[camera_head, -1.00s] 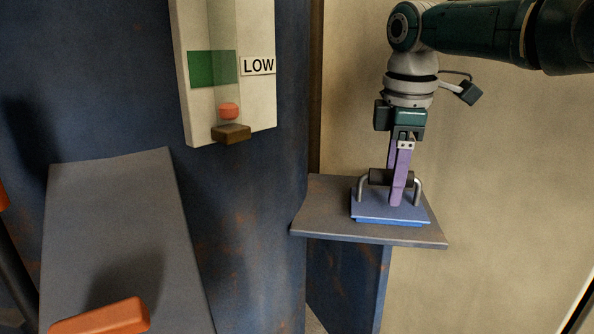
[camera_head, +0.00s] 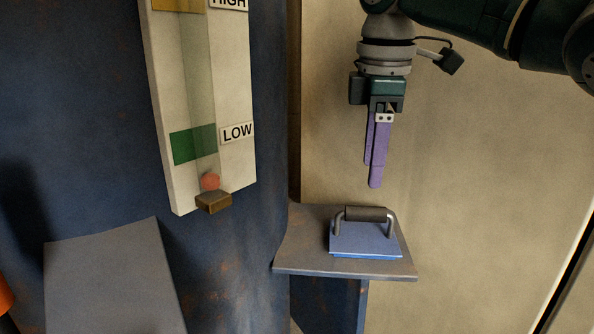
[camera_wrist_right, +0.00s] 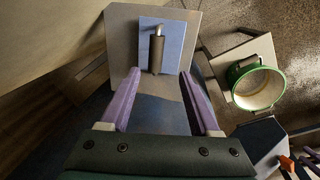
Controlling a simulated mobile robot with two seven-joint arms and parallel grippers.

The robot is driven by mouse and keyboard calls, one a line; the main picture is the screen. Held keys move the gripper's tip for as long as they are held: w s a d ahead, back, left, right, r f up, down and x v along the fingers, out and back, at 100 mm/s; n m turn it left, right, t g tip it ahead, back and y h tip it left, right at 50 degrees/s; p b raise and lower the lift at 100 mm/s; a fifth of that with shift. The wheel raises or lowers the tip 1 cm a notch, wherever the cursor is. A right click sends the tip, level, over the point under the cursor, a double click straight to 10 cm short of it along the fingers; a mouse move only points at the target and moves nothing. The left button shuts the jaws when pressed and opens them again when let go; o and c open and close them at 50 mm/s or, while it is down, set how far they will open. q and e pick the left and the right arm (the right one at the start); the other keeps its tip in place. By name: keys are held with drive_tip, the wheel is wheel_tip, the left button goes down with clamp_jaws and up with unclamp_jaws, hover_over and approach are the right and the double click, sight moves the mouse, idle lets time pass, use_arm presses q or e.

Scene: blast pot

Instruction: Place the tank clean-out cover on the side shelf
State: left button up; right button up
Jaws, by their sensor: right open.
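The tank clean-out cover (camera_head: 362,240) is a blue plate with a dark-gripped metal handle on top. It lies flat on the grey side shelf (camera_head: 300,262), toward the shelf's right part in the head view. My right gripper (camera_head: 372,184) has purple fingers and hangs above the cover, empty and clear of the handle. In the right wrist view the open fingers (camera_wrist_right: 158,100) stand apart, with the cover (camera_wrist_right: 175,38) beyond them on the shelf (camera_wrist_right: 119,28).
A gauge panel (camera_head: 240,164) marked HIGH and LOW is on the blue tank wall (camera_head: 245,240), left of the shelf. A grey slanted plate (camera_head: 110,285) is at lower left.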

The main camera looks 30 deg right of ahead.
drive_tip(key=s+a+f+m+y, duration=0.2)
drive_tip(key=s+a+f, duration=1)
drive_tip(key=a+f, duration=0.25)
drive_tip(key=s+d+m+t, duration=0.2)
drive_tip(key=s+m, duration=0.5)
drive_tip(key=s, duration=0.8)
drive_tip(key=shift+s+r+h, duration=0.3)
drive_tip(key=shift+r+h, duration=0.1)
drive_tip(key=shift+r, duration=0.05)
drive_tip(key=shift+a, duration=0.1)
wheel_tip(320, 180, up, 77)
drive_tip(key=p, duration=7.6)
drive_tip(key=shift+f+p, duration=0.15)
drive_tip(key=shift+p, duration=0.2)
